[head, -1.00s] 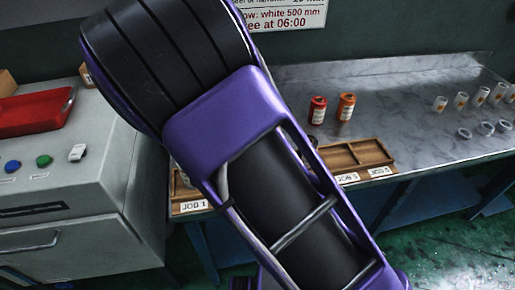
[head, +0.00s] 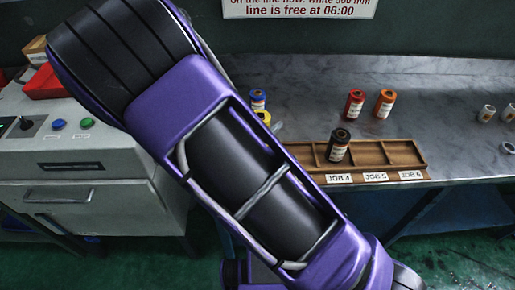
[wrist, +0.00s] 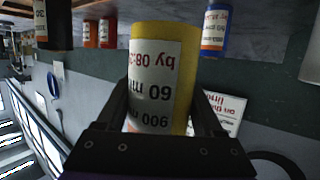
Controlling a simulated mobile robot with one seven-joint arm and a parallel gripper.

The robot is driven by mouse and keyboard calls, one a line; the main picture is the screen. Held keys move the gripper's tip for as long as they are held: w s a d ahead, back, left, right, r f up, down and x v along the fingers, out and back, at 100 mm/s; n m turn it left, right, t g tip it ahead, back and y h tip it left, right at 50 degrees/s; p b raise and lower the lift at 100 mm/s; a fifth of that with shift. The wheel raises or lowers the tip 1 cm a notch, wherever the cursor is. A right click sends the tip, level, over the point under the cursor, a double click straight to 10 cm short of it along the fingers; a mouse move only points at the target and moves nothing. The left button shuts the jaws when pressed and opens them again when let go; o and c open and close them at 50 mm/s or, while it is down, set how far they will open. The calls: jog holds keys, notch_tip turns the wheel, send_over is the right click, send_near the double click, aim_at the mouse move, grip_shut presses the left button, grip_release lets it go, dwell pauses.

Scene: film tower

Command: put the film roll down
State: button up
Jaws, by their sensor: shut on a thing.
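My gripper (wrist: 163,118) is shut on the yellow film roll (wrist: 176,45) with a white printed label, one finger on each side. In the head view a bit of yellow roll (head: 264,117) shows behind my arm, close to a blue roll (head: 258,98); my fingers are hidden there. The blue roll also shows in the wrist view (wrist: 215,30), apart from the yellow one. A wooden tray (head: 405,171) with compartments and labels JOB 4, JOB 5 and JOB 6 lies at the bench's front edge. I cannot tell whether the yellow roll touches the bench.
A black roll (head: 338,147) stands in the tray above the JOB 4 label. A red roll (head: 354,104) and an orange roll (head: 384,104) stand behind it on the grey bench (head: 445,120). A control cabinet (head: 95,160) is at the left.

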jog(key=shift+f+b, duration=0.45)
jog(key=shift+f, duration=3.1)
jog(key=shift+f, duration=0.15)
jog(key=o, duration=1.5)
jog(key=shift+o, duration=0.2)
jog(key=shift+r, duration=0.3)
jog(key=p+v, duration=0.1)
jog(key=v, duration=1.1)
